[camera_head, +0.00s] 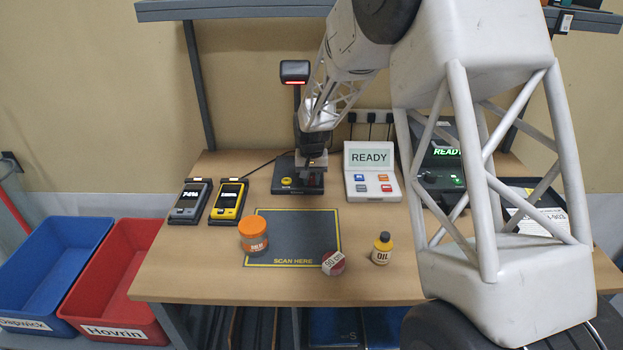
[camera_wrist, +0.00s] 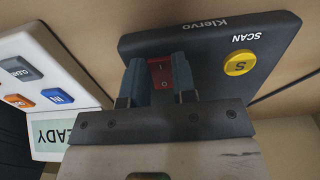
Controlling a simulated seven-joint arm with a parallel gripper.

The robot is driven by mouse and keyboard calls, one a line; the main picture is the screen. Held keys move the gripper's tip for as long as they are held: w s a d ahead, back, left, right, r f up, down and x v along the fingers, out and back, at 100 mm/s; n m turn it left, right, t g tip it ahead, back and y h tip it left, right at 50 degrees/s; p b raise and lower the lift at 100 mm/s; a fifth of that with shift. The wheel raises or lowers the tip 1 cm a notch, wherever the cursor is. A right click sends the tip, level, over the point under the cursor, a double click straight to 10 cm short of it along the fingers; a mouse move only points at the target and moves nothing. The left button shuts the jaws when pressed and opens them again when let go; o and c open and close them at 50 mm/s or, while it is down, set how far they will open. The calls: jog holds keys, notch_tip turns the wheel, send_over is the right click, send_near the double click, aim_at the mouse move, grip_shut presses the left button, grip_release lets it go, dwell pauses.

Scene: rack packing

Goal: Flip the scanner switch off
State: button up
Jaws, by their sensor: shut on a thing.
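The scanner has a dark head with a lit red strip (camera_head: 295,72) on a post. Its black base (camera_head: 297,176) stands behind the scan mat and carries a yellow button (camera_head: 286,181). The red switch (camera_wrist: 160,72) on the base sits between the fingertips of my gripper (camera_wrist: 160,84). My gripper is shut on this switch, fingers at its two sides. In the head view my gripper (camera_head: 313,173) hides the switch.
A display panel reading READY (camera_head: 370,158) with several buttons stands close right of my gripper. The scan mat (camera_head: 300,225) lies in front, with an orange-lidded jar (camera_head: 253,234), a red-edged tin (camera_head: 333,263) and an oil bottle (camera_head: 382,248) around it. Two handheld devices (camera_head: 189,202) (camera_head: 229,202) lie left.

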aim_at(312, 183)
jog(key=shift+w+g, duration=0.15)
jog(key=shift+g, duration=0.25)
jog(key=shift+w+r+g, duration=0.1)
jog(key=shift+w+g, duration=0.1)
jog(key=shift+g, duration=0.8)
jog(key=o, duration=0.9)
jog(key=shift+r, duration=0.15)
jog(key=shift+s+v, duration=0.2)
jog(key=shift+v, duration=0.55)
jog(key=shift+s+v, duration=0.15)
jog(key=shift+v, duration=0.55)
jog(key=shift+s+r, duration=0.3)
jog(key=shift+s+d+r, duration=0.25)
jog(key=shift+s+d, duration=0.35)
jog(key=shift+s, duration=1.9)
jog(key=shift+s+d+r, duration=0.2)
jog(key=shift+s+d, duration=0.4)
jog(key=shift+s, duration=1.9)
jog(key=shift+s+d+r, duration=0.25)
jog(key=shift+s+d, duration=0.35)
jog(key=shift+s, duration=1.9)
